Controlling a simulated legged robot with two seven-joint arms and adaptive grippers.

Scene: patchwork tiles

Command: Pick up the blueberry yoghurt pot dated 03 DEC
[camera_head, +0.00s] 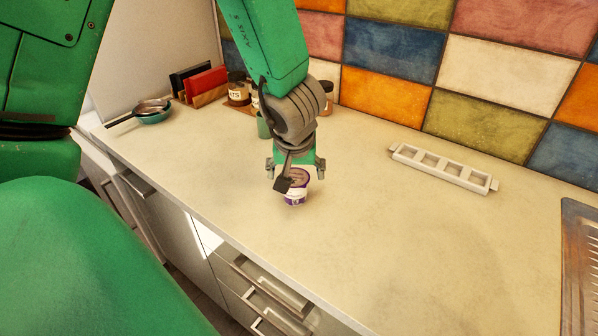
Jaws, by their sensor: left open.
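A small purple and white yoghurt pot (295,198) stands upright on the pale worktop (400,250). The date on it is too small to read. My left gripper (295,172) is directly above the pot, pointing down, with its fingers apart. It partly covers the pot's top, and I cannot tell whether the fingers touch the pot. My right gripper does not show.
A white rack with square openings (444,168) lies to the right near the tiled wall. Jars (238,90), red and black upright items (204,82) and a small teal pan (152,112) stand at the back left. A metal surface (580,265) is at the right edge. The middle worktop is clear.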

